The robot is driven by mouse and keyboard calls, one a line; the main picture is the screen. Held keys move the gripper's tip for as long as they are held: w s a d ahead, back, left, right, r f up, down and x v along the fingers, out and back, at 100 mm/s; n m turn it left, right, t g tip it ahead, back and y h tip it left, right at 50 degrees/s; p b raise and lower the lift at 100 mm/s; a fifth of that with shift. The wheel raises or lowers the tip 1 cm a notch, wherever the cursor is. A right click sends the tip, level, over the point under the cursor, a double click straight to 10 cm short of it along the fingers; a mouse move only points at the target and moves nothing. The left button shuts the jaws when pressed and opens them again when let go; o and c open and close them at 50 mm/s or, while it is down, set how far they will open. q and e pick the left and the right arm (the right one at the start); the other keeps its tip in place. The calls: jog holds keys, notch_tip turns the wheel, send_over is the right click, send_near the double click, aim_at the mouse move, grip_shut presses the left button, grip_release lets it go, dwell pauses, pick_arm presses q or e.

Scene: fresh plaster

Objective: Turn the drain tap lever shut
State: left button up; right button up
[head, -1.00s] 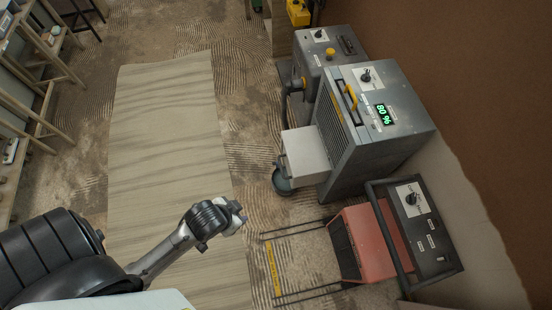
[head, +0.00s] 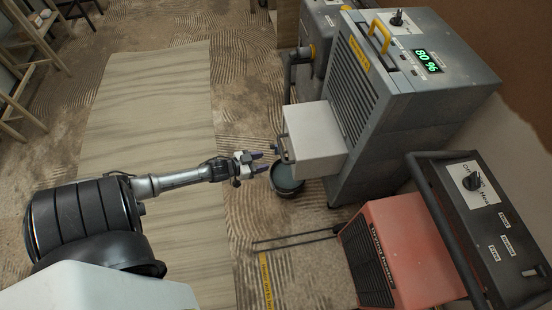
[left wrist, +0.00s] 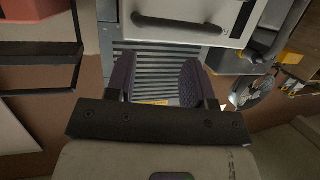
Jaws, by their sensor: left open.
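I cannot make out a drain tap lever clearly in either view. A dark round bucket (head: 287,180) stands on the floor below the tank. My left gripper (head: 260,162) is open and empty, just left of the handle and apart from it. In the left wrist view, the open fingers (left wrist: 157,80) face the louvres, with the tank handle (left wrist: 178,25) above them. My right gripper is out of view.
A red heater (head: 385,250) with a black frame and dark control panel stands at lower right. A pale sheet (head: 150,130) covers the floor at left. Wooden shelving (head: 30,60) stands far left.

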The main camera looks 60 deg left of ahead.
aim_at(276, 146)
pick_arm(q)
jog(key=shift+a+f+m+t+h+b, duration=1.2)
jog(key=shift+a+f+h+b, duration=1.1)
jog(key=shift+a+f+b, duration=3.15)
jog(key=b+x, duration=0.2)
jog(key=x, duration=0.2)
jog(key=r+b+x, duration=0.1)
jog(key=b+x, duration=0.2)
jog(key=x, duration=0.1)
jog(key=a+r+b+x, duration=0.1)
jog(key=b+x, duration=0.1)
jog(key=x, duration=0.2)
jog(key=shift+w+a+r, duration=0.1)
jog(key=shift+w+r, duration=0.05)
jog(key=shift+w, duration=0.05)
grip_shut()
